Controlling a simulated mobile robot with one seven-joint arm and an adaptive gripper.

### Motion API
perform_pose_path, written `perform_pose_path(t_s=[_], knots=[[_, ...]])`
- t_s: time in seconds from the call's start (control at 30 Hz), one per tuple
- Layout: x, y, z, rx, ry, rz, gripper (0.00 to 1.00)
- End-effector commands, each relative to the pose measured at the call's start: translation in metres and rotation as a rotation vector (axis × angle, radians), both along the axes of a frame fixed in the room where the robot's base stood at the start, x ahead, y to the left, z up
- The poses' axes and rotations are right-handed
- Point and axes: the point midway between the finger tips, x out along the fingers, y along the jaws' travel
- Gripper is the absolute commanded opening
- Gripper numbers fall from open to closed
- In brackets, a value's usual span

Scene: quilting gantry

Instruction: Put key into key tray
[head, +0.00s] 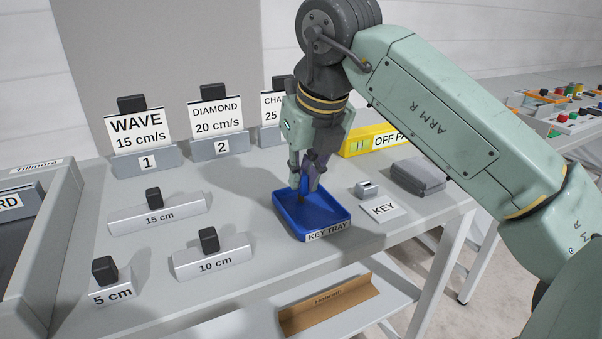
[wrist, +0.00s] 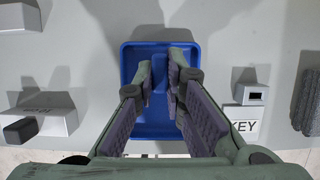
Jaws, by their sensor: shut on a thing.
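The blue key tray (head: 283,222) stands on the table, its label facing the front edge. It also shows in the wrist view (wrist: 132,126). My gripper (head: 304,186) points down over the tray, its fingertips inside the outline of the rim. In the wrist view my gripper (wrist: 161,70) is shut on a small blue piece, the key (wrist: 159,82), which stands out little against the blue tray floor. The fingers hide most of the key. I cannot tell whether it touches the floor of the tray.
A small grey holder (head: 367,190) with a KEY label (head: 383,209) stands right of the tray, beside a dark grey block (head: 418,177). Blocks marked 15 cm (head: 157,215) and 10 cm (head: 212,258) stand left.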

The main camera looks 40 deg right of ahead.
Motion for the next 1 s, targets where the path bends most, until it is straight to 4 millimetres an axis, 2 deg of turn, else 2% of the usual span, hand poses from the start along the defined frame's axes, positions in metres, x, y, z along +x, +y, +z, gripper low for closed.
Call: perform_pose_path(t_s=[0.03, 0.07, 0.33, 0.6, 0.73, 0.87, 1.0], knots=[[0.000, 0.000, -0.004, 0.000, 0.000, 0.000, 0.00], [0.000, 0.000, -0.002, 0.000, 0.000, 0.000, 0.13], [0.000, 0.000, -0.002, 0.000, 0.000, 0.000, 0.31], [0.000, 0.000, -0.001, 0.000, 0.000, 0.000, 0.31], [0.000, 0.000, 0.007, 0.000, 0.000, 0.000, 0.31], [-0.008, 0.001, 0.029, -0.001, 0.000, -0.001, 0.31], [-0.018, 0.004, 0.060, -0.001, -0.001, -0.001, 0.31]])
